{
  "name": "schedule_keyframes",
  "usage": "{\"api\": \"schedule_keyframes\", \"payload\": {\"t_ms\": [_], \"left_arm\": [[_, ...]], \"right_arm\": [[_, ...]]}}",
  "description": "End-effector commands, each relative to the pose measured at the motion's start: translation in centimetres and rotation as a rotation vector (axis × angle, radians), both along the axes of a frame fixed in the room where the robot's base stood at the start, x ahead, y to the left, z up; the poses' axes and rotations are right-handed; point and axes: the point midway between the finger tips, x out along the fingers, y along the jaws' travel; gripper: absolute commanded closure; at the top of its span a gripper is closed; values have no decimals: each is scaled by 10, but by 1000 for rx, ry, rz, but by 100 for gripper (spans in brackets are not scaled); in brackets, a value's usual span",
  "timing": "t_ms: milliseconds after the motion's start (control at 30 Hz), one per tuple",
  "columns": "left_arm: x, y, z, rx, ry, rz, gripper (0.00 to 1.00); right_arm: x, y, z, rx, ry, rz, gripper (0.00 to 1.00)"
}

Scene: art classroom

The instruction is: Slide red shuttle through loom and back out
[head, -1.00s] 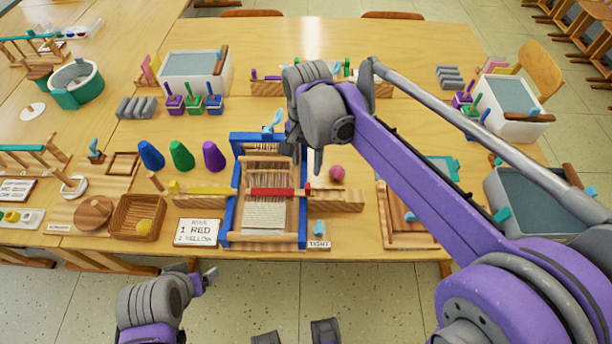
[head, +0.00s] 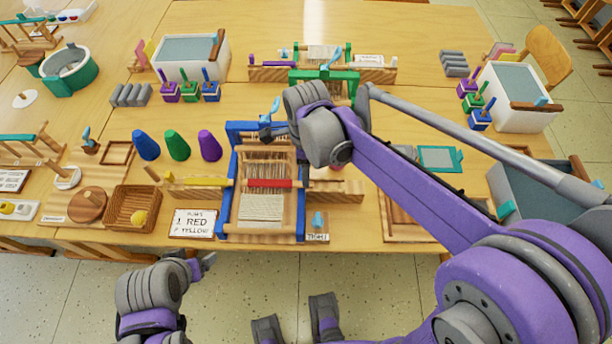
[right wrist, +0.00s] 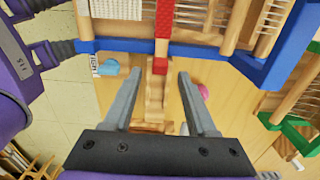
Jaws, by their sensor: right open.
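The red shuttle (head: 270,183) lies across the threads inside the blue-framed loom (head: 220,210). In the right wrist view the red shuttle (right wrist: 162,28) reaches the loom's blue side rail (right wrist: 190,50), at the top of the picture. My right gripper (right wrist: 158,75) is open and empty, just outside that rail, its fingers on either side of the shuttle's line and a wooden side rest (right wrist: 154,100). In the head view my own wrist hides most of its fingers. My left gripper (head: 206,262) hangs low in front of the table, away from the loom; its jaws are too small to read.
A yellow shuttle (head: 205,181) lies left of the loom. A sign (head: 193,222) reads 1 red, 2 yellow. Purple, green and blue cones (head: 178,145) stand behind left. A green-framed loom (head: 325,76) stands farther back. A pink ball (right wrist: 203,92) lies near my right finger.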

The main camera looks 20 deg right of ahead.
Motion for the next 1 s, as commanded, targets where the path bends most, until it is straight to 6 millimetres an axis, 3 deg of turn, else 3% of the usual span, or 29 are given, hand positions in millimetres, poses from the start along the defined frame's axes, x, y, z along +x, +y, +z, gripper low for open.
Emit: {"api": "schedule_keyframes", "payload": {"t_ms": [100,233,633,933,1000], "left_arm": [[0,0,-3,0,1,0,15],[-1,0,-5,0,2,0,15],[-1,0,-5,0,2,0,15],[-1,0,-5,0,2,0,15],[-1,0,-5,0,2,0,15]], "right_arm": [[0,0,-21,0,0,0,43],[0,0,-34,0,0,1,43],[0,0,-41,0,0,1,44],[0,0,-41,0,0,1,98],[0,0,-40,0,0,1,100]]}}
